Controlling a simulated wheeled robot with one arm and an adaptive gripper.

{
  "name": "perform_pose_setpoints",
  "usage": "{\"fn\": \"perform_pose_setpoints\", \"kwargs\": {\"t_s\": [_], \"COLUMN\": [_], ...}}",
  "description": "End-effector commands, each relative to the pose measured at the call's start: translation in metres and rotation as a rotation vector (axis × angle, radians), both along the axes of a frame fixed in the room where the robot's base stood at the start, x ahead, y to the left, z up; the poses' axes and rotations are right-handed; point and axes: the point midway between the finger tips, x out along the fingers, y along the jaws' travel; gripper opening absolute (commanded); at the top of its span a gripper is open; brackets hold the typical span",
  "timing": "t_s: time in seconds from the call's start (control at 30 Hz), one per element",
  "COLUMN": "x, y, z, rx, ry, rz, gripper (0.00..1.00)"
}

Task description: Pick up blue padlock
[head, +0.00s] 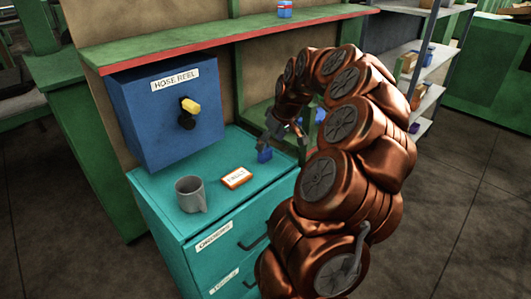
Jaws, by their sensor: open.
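A small blue block-like thing (264,155), which looks like the blue padlock, is on the teal cabinet top (230,165) near its back right. My gripper (281,143) is open just above and to the right of it, with one finger close over it. I cannot tell whether that finger touches it. The view is too small to show a shackle.
An orange box with a white label (236,178) and a grey mug (191,194) stand on the cabinet top. A blue hose reel box (160,115) with a yellow-ended knob is behind them. A green shelf with a red edge (215,42) runs above.

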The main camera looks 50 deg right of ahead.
Motion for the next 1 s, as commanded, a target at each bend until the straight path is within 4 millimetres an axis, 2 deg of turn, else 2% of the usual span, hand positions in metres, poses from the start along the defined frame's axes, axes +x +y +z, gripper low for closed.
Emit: {"fn": "perform_pose_setpoints", "kwargs": {"t_s": [0.17,0.5,0.77,1.0], "x": [0.005,0.021,0.023,0.023], "y": [0.001,0.002,0.001,0.001], "z": [-0.008,-0.044,-0.047,-0.047], "rx": [0.002,0.001,-0.001,0.000], "ry": [0.001,0.002,-0.001,-0.001], "rz": [0.001,-0.001,0.000,0.000], "gripper": [0.81,0.81,0.81,0.57]}}
